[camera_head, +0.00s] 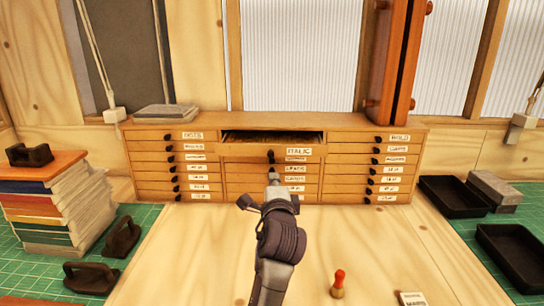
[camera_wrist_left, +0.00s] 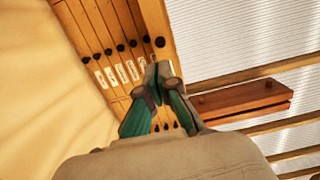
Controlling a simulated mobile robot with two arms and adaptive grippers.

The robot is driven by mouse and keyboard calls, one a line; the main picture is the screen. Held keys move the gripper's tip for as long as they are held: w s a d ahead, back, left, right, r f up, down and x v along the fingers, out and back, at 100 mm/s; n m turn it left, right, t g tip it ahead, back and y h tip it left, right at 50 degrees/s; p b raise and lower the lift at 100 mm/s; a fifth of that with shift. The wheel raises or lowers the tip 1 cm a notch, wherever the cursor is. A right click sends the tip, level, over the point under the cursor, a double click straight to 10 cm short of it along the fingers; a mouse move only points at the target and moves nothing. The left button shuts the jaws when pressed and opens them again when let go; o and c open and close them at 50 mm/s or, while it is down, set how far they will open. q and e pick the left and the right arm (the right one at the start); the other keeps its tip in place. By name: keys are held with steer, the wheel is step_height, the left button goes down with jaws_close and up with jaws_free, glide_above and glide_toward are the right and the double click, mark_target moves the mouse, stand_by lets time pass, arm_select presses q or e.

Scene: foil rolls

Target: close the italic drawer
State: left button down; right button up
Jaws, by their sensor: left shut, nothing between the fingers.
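The italic drawer (camera_head: 255,151) is the top drawer of the middle column in a low wooden cabinet (camera_head: 350,122). It stands pulled out, with its dark inside showing behind its front. Its label reads ITALIC and it has a dark round knob (camera_head: 271,154). My left gripper (camera_head: 272,175) is shut and empty, just below and in front of the knob; I cannot tell whether it touches the drawer. In the left wrist view the shut fingertips (camera_wrist_left: 158,72) are near the cabinet's labelled drawers. My right gripper is not in view.
The other drawers look shut. A stack of books (camera_head: 50,205) and dark-handled tools (camera_head: 120,238) lie at left. Black trays (camera_head: 455,197) and a grey block (camera_head: 493,188) lie at right. A red-topped stamp (camera_head: 338,284) stands in front. The wooden board between is mostly clear.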

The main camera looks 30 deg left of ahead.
arm_select(q)
steer(key=p, duration=0.2)
glide_toward(271, 155)
steer(key=p+x, duration=0.1)
steer(key=x, duration=0.5)
steer(key=shift+w+a, duration=0.15)
steer(key=shift+w, duration=0.1)
steer(key=shift+w+a, duration=0.2)
steer(key=shift+w, duration=0.1)
steer(key=shift+w+a+f, duration=0.1)
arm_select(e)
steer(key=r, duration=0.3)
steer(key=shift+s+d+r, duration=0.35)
